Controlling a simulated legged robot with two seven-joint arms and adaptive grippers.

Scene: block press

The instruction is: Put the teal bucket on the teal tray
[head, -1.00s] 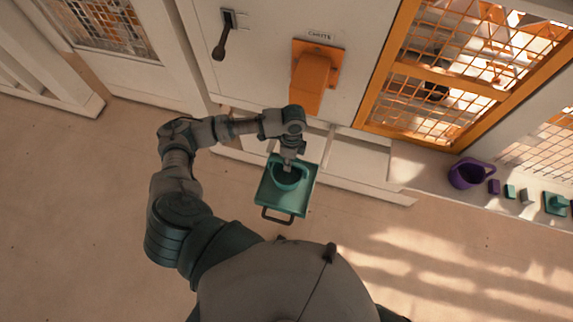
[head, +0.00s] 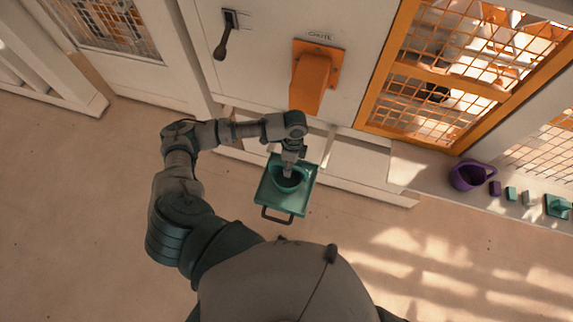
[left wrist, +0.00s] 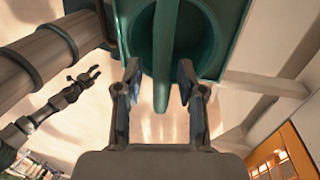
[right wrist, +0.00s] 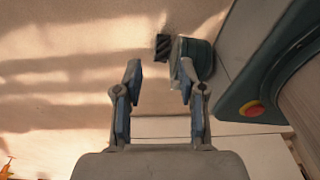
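The teal bucket (head: 278,183) is on the teal tray (head: 296,205), near the tray's far end in the head view. My left gripper (head: 288,173) is directly above the bucket, and its wrist hides part of the rim. In the left wrist view the bucket (left wrist: 200,40) is close, with its handle (left wrist: 163,85) running between the fingers of my left gripper (left wrist: 159,85). The fingers are apart, with a gap on each side of the handle. My right gripper (right wrist: 158,85) is open and empty in the right wrist view; it is not seen in the head view.
A white cabinet with an orange chute (head: 312,78) and a dark lever (head: 226,38) stands behind the tray. An orange-framed mesh panel (head: 440,65) is at right. A purple bucket (head: 468,176) and several small blocks lie along the right ledge. The floor in front is clear.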

